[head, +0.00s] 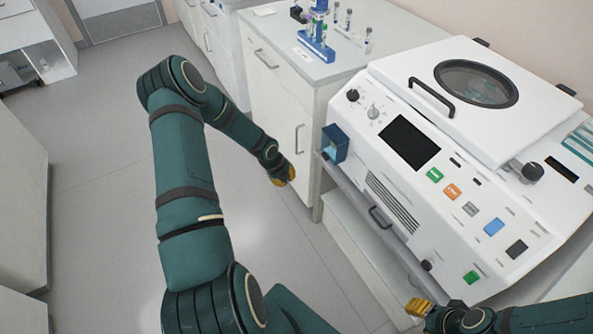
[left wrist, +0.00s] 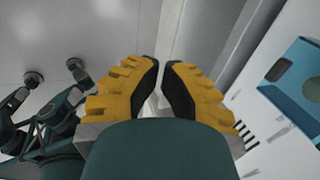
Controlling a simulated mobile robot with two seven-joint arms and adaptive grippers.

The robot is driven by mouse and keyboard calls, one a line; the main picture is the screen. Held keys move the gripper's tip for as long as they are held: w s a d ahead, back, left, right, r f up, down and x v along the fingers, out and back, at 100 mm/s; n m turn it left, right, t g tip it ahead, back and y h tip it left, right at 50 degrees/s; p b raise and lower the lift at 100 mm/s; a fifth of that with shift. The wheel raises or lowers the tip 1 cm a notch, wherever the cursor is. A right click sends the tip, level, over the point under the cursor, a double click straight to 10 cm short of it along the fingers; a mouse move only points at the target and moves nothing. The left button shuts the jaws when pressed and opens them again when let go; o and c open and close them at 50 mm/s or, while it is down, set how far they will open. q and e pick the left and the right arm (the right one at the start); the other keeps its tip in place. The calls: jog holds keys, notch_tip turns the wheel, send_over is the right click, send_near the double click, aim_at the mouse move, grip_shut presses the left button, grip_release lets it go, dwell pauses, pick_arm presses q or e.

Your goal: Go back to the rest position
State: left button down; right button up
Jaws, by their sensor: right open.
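My left gripper (head: 284,178), with yellow fingers, hangs over the floor beside the white cabinet in the head view. In the left wrist view its two fingers (left wrist: 162,64) stand a narrow gap apart, with black inner pads and nothing between them. My right gripper (head: 420,307) is at the bottom right of the head view, in front of the white machine (head: 355,128). Its yellow fingers show, open, and I see nothing held in them. Most of my right arm is out of view.
The machine has a round-windowed lid (head: 476,84), a dark screen (head: 409,142) and coloured buttons. A blue box (head: 335,143) is at its left edge; a blue box also shows in the left wrist view (left wrist: 296,80). A blue tube rack (head: 316,48) stands on the cabinet (head: 270,75). Floor (head: 105,165) is clear at left.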

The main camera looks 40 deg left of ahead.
pick_arm(q)
jog(key=shift+s+a, duration=0.1)
jog(key=shift+s, duration=0.3)
jog(key=d+r+n+h, duration=0.25)
jog(key=d+n, duration=0.75)
jog(key=d, duration=1.2)
jog(key=s+d+r+n+g, duration=0.2)
jog(key=s+d+n, duration=1)
jog(key=n, duration=0.1)
jog(key=shift+s+d+r+n, duration=0.25)
jog(key=shift+d+r+n, duration=0.05)
jog(key=shift+n, duration=0.1)
